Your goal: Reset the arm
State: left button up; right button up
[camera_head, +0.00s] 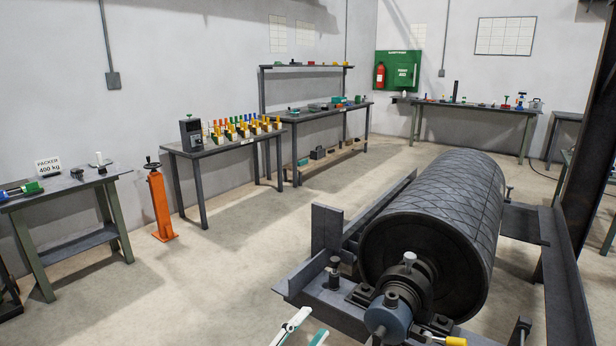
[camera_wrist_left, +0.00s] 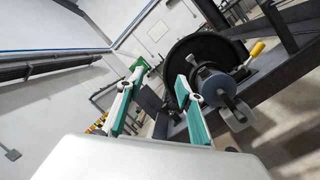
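My left gripper (camera_head: 314,324) shows only by its fingertips at the bottom edge of the head view, in front of the pulley frame. In the left wrist view (camera_wrist_left: 162,78) its two white-and-green fingers stand apart with nothing between them. The large dark conveyor pulley (camera_head: 435,225) lies in its frame, and its round end (camera_wrist_left: 207,50) shows beyond the fingers in the left wrist view. A blue-grey shaft-end part (camera_head: 388,318) and a yellow handle (camera_head: 447,340) are right of the left gripper. My right gripper is in neither view.
The pulley's steel frame (camera_head: 326,293) is close to the left gripper. An orange post (camera_head: 160,206) stands on the floor at left. Workbenches with tools (camera_head: 222,147) line the walls. The floor (camera_head: 235,260) left of the frame is clear.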

pick_arm(q)
jog(key=s+a+f+m+g+y+p, duration=0.2)
jog(key=s+a+f+m, duration=0.4)
jog(key=s, duration=0.3)
jog(key=s+a+f+m+g+y+p, duration=0.1)
jog(key=s+a+f+m+y+p, duration=0.2)
jog(key=s+a+f+m, duration=0.3)
jog(key=s+a+f+m+g+y+p, duration=0.2)
jog(key=s+a+f+m+y, duration=0.3)
jog(key=s, duration=0.9)
jog(key=a+f+m+p, duration=0.1)
jog(key=a+m, duration=0.2)
jog(key=m, duration=0.1)
jog(key=shift+a+f+m+g, duration=0.2)
jog(key=shift+m+g, duration=0.1)
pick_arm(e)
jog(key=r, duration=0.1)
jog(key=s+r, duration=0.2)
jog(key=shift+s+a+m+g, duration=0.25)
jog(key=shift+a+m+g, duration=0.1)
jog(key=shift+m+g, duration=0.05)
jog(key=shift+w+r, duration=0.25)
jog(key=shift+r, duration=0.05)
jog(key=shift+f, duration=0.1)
